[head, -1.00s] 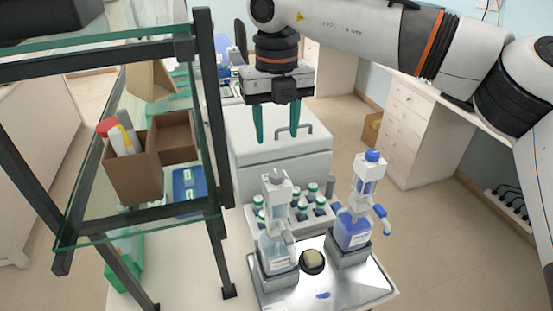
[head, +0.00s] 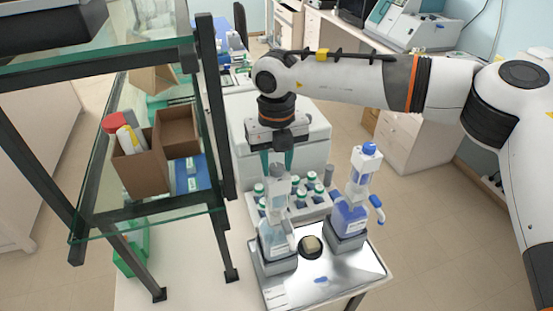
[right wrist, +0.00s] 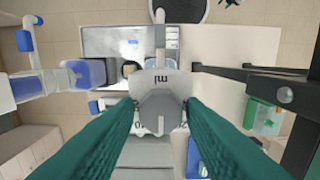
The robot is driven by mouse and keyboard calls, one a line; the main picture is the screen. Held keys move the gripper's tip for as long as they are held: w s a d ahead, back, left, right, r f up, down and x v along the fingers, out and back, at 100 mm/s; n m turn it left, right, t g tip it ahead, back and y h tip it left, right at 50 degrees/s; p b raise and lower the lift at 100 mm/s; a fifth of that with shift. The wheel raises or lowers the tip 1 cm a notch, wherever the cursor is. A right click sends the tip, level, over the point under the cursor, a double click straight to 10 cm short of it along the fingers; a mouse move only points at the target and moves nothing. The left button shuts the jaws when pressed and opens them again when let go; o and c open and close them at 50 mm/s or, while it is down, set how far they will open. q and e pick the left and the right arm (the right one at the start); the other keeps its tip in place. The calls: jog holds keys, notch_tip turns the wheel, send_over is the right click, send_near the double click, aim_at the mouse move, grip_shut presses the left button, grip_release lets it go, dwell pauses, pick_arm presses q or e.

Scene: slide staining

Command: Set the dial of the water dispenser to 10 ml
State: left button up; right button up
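The water dispenser (head: 272,240) is the clear bottle with a white head, at the left of the metal tray (head: 300,290). Its grey dial (head: 278,170) is at the top of the head. My right gripper (head: 279,163) points down at the dial from above. In the right wrist view the grey dial (right wrist: 160,110) lies between the two green fingertips (right wrist: 161,103), with a small gap showing on each side. The gripper is open and holds nothing. "ml" is readable on the head; the other markings are partly hidden by the dial and fingers. My left gripper is out of view.
A second dispenser with blue liquid (head: 350,220) stands to the right on the tray. A round dark dish (head: 311,247) sits between them. A rack of green-capped bottles (head: 315,206) stands behind. A glass shelf with black posts (head: 215,110) rises close on the left.

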jog(key=c, duration=0.6)
jog(key=shift+f+n+b, duration=0.15)
jog(key=shift+n+b, duration=0.25)
jog(key=shift+b, duration=0.4)
jog(key=shift+c, duration=0.2)
jog(key=n+b, duration=0.4)
jog(key=shift+f+b, duration=0.1)
jog(key=shift+b, duration=0.2)
jog(key=n+b, duration=0.1)
jog(key=n, duration=0.1)
jog(key=shift+n+b, duration=0.4)
jog(key=n+b, duration=0.1)
jog(key=n, duration=0.3)
jog(key=shift+r+b, duration=0.2)
jog(key=shift+b, duration=0.1)
jog(key=n, duration=0.3)
jog(key=shift+r+n+b, duration=0.1)
jog(key=shift+n+b, duration=0.25)
jog(key=shift+n, duration=1.25)
